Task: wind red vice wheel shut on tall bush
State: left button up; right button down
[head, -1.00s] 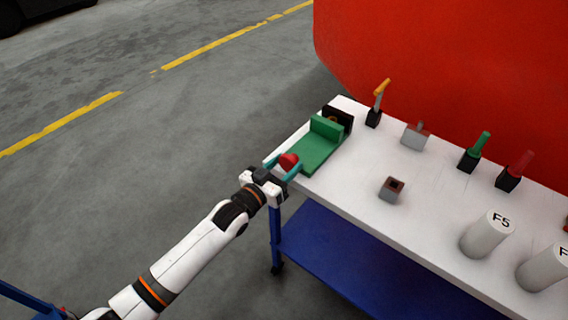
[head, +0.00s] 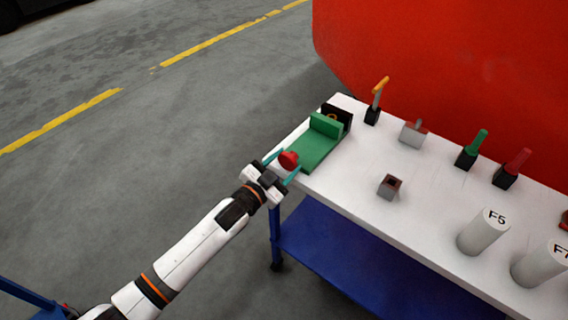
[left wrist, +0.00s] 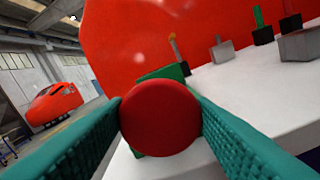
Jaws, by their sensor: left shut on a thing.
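The red vice wheel (head: 289,159) is at the near left end of the green vice (head: 312,152), on the table's left corner. It fills the middle of the left wrist view as a round red disc (left wrist: 160,118). My left gripper (head: 283,167) is shut on the wheel, with a teal finger on each side of it. A black block with a brownish ring (head: 338,116) stands at the vice's far end, partly hidden by the green jaw; I cannot tell whether this is the tall bush. My right gripper is not in view.
An orange-handled tool (head: 378,96), grey blocks (head: 412,133) (head: 390,186), a green-handled tool (head: 472,149) and a red-handled tool (head: 512,168) stand on the white table (head: 350,195). White cylinders (head: 484,231) stand at right. A large red body (head: 450,70) rises behind.

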pick_arm(q)
jog(key=shift+f, duration=0.2)
jog(key=o, duration=1)
jog(key=shift+r, duration=0.1)
jog(key=shift+c, duration=0.2)
jog(key=v, duration=1.2)
jog(key=shift+b, duration=0.4)
